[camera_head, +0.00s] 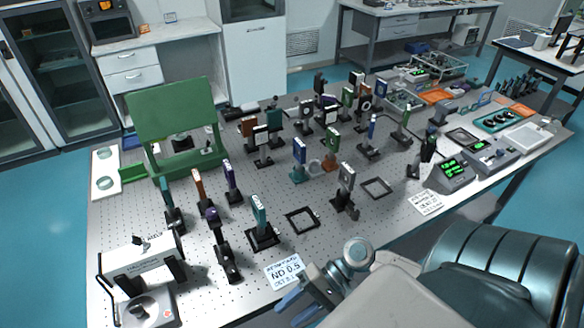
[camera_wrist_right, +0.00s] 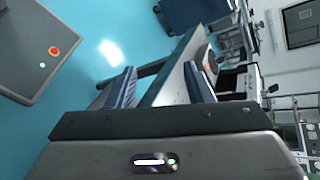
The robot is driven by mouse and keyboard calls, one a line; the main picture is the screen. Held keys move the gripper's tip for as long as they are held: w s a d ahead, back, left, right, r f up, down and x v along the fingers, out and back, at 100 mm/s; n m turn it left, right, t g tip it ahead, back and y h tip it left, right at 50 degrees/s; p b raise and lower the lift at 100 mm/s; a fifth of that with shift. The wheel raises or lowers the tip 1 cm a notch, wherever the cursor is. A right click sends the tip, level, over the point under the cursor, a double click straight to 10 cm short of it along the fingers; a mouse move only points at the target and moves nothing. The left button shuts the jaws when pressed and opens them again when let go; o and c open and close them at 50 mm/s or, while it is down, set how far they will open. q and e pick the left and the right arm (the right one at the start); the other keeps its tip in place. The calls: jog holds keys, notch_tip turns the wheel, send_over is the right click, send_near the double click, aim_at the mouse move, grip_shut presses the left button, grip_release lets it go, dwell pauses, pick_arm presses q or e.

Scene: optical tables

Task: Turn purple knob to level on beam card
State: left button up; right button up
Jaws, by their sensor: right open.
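A dark post mount with a purple top (camera_head: 212,215) stands near the front left of the perforated optical table (camera_head: 185,270). A taller purple-faced mount (camera_head: 231,183) stands behind it. I cannot tell which of these carries the purple knob, and a beam card cannot be picked out for certain. My right gripper (camera_head: 298,306) comes in at the bottom, near the table's front edge, open and empty, right of the purple-topped mount and apart from it. In the right wrist view its two blue fingers (camera_wrist_right: 160,88) are spread with nothing between them. My left gripper is not in view.
A white laser box (camera_head: 140,262) stands at the front left. A printed ND 0.5 card (camera_head: 284,270) lies beside my right gripper. A teal mount (camera_head: 260,222) and a black square frame (camera_head: 302,220) are close behind. Several more mounts crowd the middle; a green panel (camera_head: 172,112) stands behind.

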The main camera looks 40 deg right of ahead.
jog(key=w+n+t+h+b, duration=0.1)
jog(key=w+t+b, duration=0.1)
jog(key=w+b, duration=0.1)
jog(key=w+f+n+t+h+b, duration=0.1)
jog(key=w+n+t+b, duration=0.1)
jog(key=w+b, duration=0.1)
jog(key=w+f+n+t+h+b, duration=0.1)
jog(key=w+n+t+b, duration=0.1)
jog(key=w, duration=0.3)
jog(key=shift+w+d+f+b, duration=0.25)
jog(key=shift+w+d+b, duration=0.15)
jog(key=shift+b, duration=0.1)
jog(key=w+d+r+n+t+h+b, duration=0.1)
jog(key=w+r+n+t+h+b, duration=0.1)
jog(key=w+r+n+t+b, duration=0.3)
jog(key=n+t+b, duration=0.2)
jog(key=t, duration=0.1)
send_near(216, 215)
jog(key=w, duration=0.1)
jog(key=p+x, duration=0.1)
jog(key=x, duration=0.8)
jog(key=shift+s+a+p, duration=0.15)
jog(key=shift+p, duration=0.15)
jog(key=shift+w+a+f+n, duration=0.1)
jog(key=shift+w+a+n, duration=0.2)
jog(key=shift+w, duration=0.35)
